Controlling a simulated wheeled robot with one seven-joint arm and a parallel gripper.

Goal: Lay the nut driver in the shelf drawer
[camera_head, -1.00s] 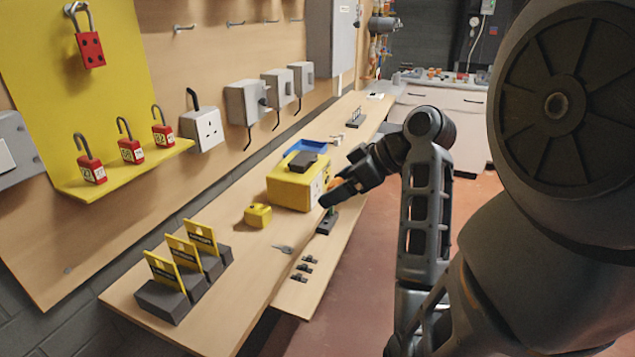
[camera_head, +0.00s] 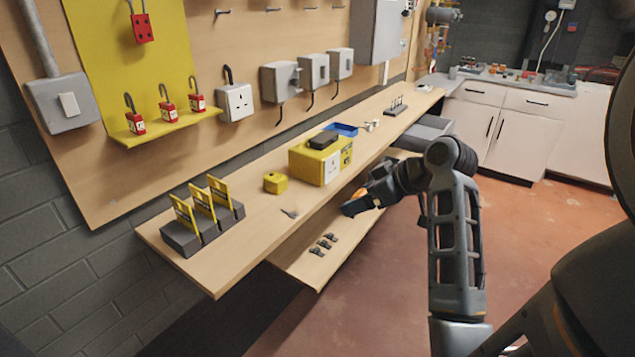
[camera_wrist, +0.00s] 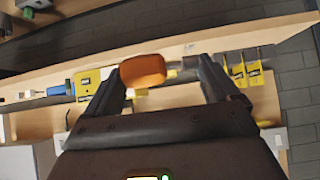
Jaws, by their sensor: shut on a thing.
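The nut driver (camera_wrist: 143,70) shows its thick orange handle between the fingers of my gripper (camera_wrist: 162,78) in the wrist view. Its far end is hard to make out. In the head view, my gripper (camera_head: 358,206) is beside the bench's front edge, above the lower shelf, with a bit of orange at it. It is shut on the nut driver. A grey box-like drawer (camera_head: 428,130) shows under the bench top, beyond my gripper and to its right. Its inside is not clear in this view.
The bench (camera_head: 245,245) carries a yellow box (camera_head: 312,165), a small yellow block (camera_head: 275,182), a blue tray (camera_head: 343,129) and dark stands with yellow cards (camera_head: 203,215). Small black parts (camera_head: 324,243) lie on the lower shelf (camera_head: 300,266). Open floor lies to the right.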

